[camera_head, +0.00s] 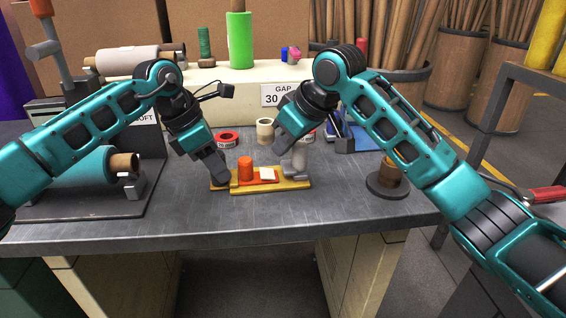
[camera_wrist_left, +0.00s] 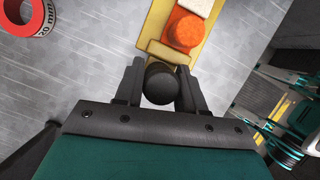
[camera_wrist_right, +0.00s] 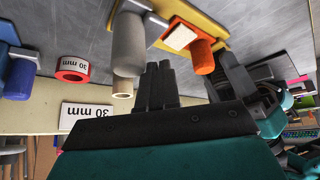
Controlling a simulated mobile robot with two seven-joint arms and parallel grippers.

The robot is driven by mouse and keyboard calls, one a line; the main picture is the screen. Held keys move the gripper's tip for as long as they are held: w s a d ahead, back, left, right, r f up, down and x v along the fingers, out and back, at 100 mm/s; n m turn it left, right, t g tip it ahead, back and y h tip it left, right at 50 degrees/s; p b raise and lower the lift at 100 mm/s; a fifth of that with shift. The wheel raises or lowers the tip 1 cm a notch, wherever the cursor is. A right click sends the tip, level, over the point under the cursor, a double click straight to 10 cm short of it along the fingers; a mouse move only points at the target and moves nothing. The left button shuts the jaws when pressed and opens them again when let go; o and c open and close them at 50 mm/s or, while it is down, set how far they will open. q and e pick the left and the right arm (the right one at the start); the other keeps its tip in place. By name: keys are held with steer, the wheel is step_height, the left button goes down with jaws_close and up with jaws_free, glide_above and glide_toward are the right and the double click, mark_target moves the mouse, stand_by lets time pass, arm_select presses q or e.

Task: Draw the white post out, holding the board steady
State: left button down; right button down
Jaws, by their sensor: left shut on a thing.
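The yellow board (camera_head: 240,187) lies on the grey table. An orange post (camera_head: 245,168) stands on it, beside a pale square patch (camera_head: 267,174). The white post (camera_head: 299,160) stands upright at the board's right end; it is a plain pale cylinder in the right wrist view (camera_wrist_right: 128,45). My left gripper (camera_head: 221,178) is shut on a dark round knob (camera_wrist_left: 160,85) at the board's left end. My right gripper (camera_wrist_right: 160,72) has its fingers together, empty, close beside the white post and apart from it; in the head view its fingers are partly hidden.
A red tape roll (camera_head: 226,138) and a beige roll (camera_head: 265,130) lie behind the board. A dark round stand with a brown peg (camera_head: 388,185) is to the right. A teal roll (camera_head: 75,170) lies at left. The table's front strip is clear.

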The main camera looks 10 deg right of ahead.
arm_select(q)
steer(key=shift+w+d+r, duration=0.1)
steer(key=shift+w+d, duration=0.05)
steer(key=shift+w, duration=0.05)
arm_select(e)
steer(key=shift+r+g, duration=0.3)
steer(key=shift+r, duration=0.2)
arm_select(q)
steer(key=shift+f, duration=0.2)
arm_select(e)
steer(key=shift+a+r, duration=0.25)
steer(key=shift+r, duration=0.8)
steer(key=shift+a+r, duration=0.2)
steer(key=shift+r, duration=0.8)
arm_select(q)
steer(key=shift+s, duration=0.1)
jaws_free()
steer(key=shift+r, duration=0.15)
arm_select(e)
steer(key=shift+r, duration=0.1)
arm_select(q)
steer(key=shift+r+p, duration=1.2)
steer(key=shift+r, duration=0.2)
arm_select(e)
steer(key=shift+r, duration=1.05)
